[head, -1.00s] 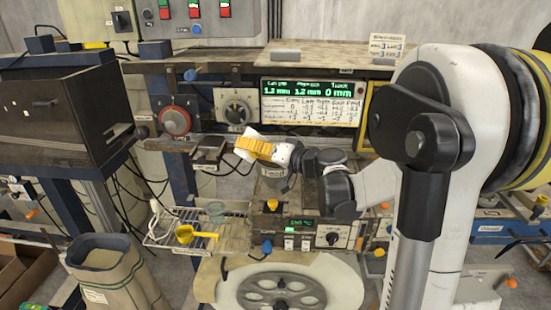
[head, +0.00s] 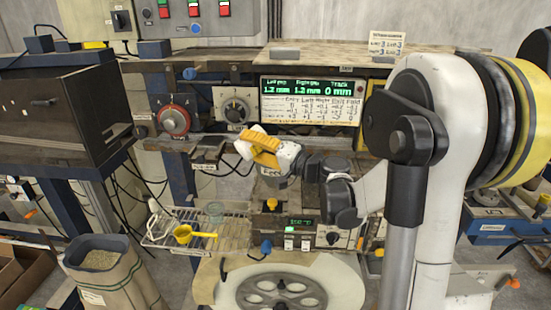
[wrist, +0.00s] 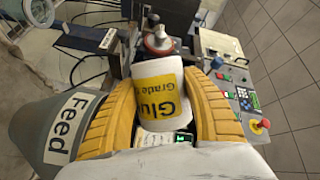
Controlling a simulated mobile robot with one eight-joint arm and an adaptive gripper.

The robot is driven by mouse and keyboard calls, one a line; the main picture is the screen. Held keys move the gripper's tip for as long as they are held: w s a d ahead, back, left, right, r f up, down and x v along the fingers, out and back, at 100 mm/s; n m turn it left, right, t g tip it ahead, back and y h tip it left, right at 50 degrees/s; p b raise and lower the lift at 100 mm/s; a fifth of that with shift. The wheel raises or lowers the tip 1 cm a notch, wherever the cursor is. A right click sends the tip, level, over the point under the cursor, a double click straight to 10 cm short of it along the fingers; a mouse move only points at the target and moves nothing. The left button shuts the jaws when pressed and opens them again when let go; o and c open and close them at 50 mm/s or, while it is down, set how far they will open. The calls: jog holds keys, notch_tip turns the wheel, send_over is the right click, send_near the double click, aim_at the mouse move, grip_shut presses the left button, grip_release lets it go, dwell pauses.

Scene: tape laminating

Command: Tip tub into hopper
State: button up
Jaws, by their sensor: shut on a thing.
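My gripper (head: 258,146) has yellow ribbed fingers and is shut on a white tub, seen at the fingers' left side in the head view (head: 241,150). In the wrist view the tub (wrist: 158,88) sits between both fingers (wrist: 160,110), with a yellow label reading "Glu" and "Grade". It looks tilted; its mouth and contents are hidden. The grey hopper (wrist: 38,135), labelled "Feed", is beside the left finger in the wrist view. In the head view the hopper (head: 273,183) is just below my gripper and largely covered by it.
An open sack (head: 112,280) stands at lower left. A large reel (head: 290,292) is below. A display panel (head: 310,100) is behind.

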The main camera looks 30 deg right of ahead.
jog(key=shift+f+m, duration=0.2)
jog(key=shift+m, duration=0.3)
jog(key=shift+w+d+r+m+t, duration=0.1)
jog(key=shift+d+r+m+t, duration=0.1)
jog(key=shift+d+m, duration=0.25)
jog(key=shift+w+d+r+m+t, duration=0.1)
jog(key=shift+d+r+m+t, duration=0.1)
jog(key=shift+d+m, duration=0.25)
jog(key=shift+d+r+m+t+b, duration=0.3)
jog(key=shift+r+m+b, duration=0.15)
jog(key=shift+m, duration=0.45)
jog(key=shift+d+r+m+t+b, duration=0.3)
jog(key=shift+m+b, duration=0.2)
jog(key=shift+m, duration=0.4)
dwell(1.0)
jog(key=shift+d+f+m+t+b, duration=0.3)
jog(key=shift+f+m+b, duration=0.2)
jog(key=shift+m+b, duration=0.4)
dwell(0.8)
jog(key=shift+d+r+m+h, duration=0.25)
jog(key=shift+m+h, duration=0.15)
jog(key=shift+m, duration=0.5)
dwell(0.4)
